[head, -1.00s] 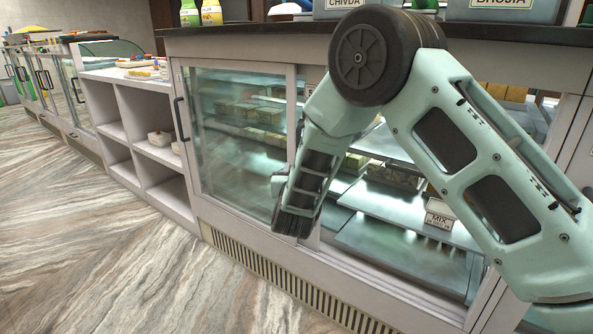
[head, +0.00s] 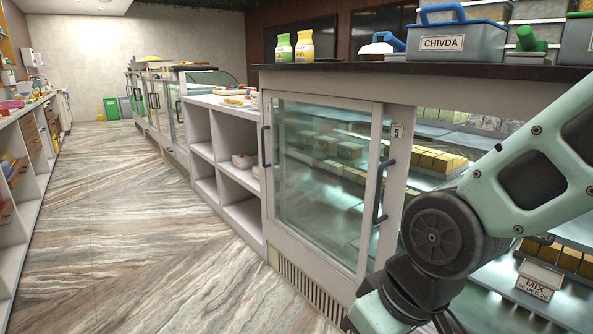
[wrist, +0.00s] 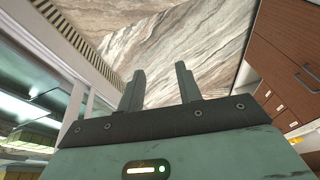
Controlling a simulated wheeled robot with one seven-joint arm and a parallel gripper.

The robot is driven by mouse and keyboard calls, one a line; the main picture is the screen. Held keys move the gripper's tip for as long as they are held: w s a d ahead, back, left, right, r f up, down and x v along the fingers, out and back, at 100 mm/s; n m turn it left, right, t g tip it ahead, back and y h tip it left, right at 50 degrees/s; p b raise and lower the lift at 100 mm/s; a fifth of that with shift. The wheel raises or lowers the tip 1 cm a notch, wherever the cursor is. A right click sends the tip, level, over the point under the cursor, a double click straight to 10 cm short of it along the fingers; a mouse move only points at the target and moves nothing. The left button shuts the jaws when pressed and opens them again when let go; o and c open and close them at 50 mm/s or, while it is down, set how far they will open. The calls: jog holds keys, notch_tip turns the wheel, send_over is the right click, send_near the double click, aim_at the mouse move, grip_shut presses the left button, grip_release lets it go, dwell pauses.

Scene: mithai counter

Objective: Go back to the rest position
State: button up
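My gripper (wrist: 160,85) shows in the wrist view with its two dark fingers apart and nothing between them. It points toward the streaked stone floor (wrist: 190,38). In the head view my arm reaches down at the lower right, in front of the glass display counter (head: 325,180). There the fingers are cut off by the bottom edge or hidden. The counter's sliding glass door (head: 320,185) stands at the left, and the right side of the case is open, with sweets on its shelves behind my arm.
A blue CHIVDA box (head: 450,42) and two bottles (head: 304,46) stand on the dark countertop (head: 400,68). White open shelves (head: 228,160) adjoin the case. Shelving with drawers (head: 32,142) lines the far left. The floor aisle (head: 120,210) between is clear.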

jog(key=s+d+r+n+g+h+p, duration=0.1)
jog(key=s+d+r+g+h+p, duration=0.1)
jog(key=s+d, duration=0.5)
notch_tip(320, 180, up, 15)
jog(key=a+p, duration=0.1)
jog(key=p, duration=1.3)
jog(key=shift+s+a+p, duration=0.15)
jog(key=shift+a+p, duration=0.15)
jog(key=shift+a, duration=0.05)
